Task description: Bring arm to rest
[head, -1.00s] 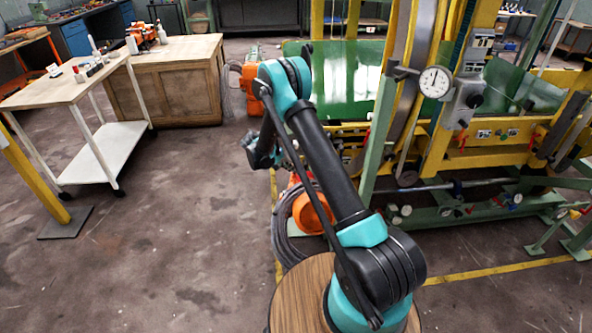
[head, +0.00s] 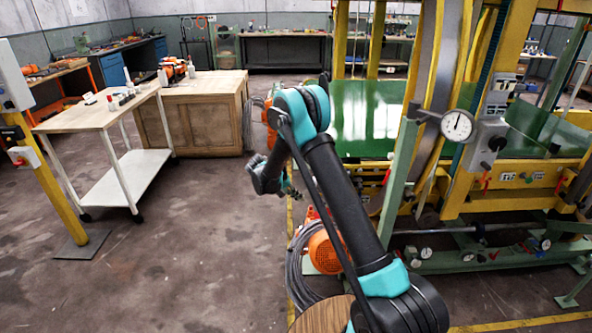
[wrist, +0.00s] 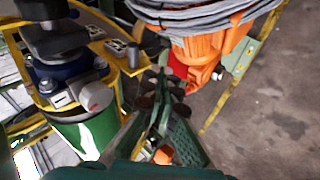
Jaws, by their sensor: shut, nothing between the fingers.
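My arm, black and teal, rises from the lower right in the head view and bends at a raised elbow. Its forearm hangs down to the left of the upper arm. My gripper (head: 288,188) is small and partly dark there, above the floor and left of the upper arm. In the wrist view my gripper (wrist: 163,85) shows green-grey fingers with dark pads close together. It is shut and empty. Orange equipment lies beyond the fingertips in that view; I cannot tell the distance.
The yellow and green machine (head: 470,185) with a dial gauge fills the right side. An orange motor (head: 325,248) with grey cable lies beside the arm. A wooden cabinet (head: 205,118) and a white-legged trolley table (head: 90,112) stand left. The floor at left front is clear.

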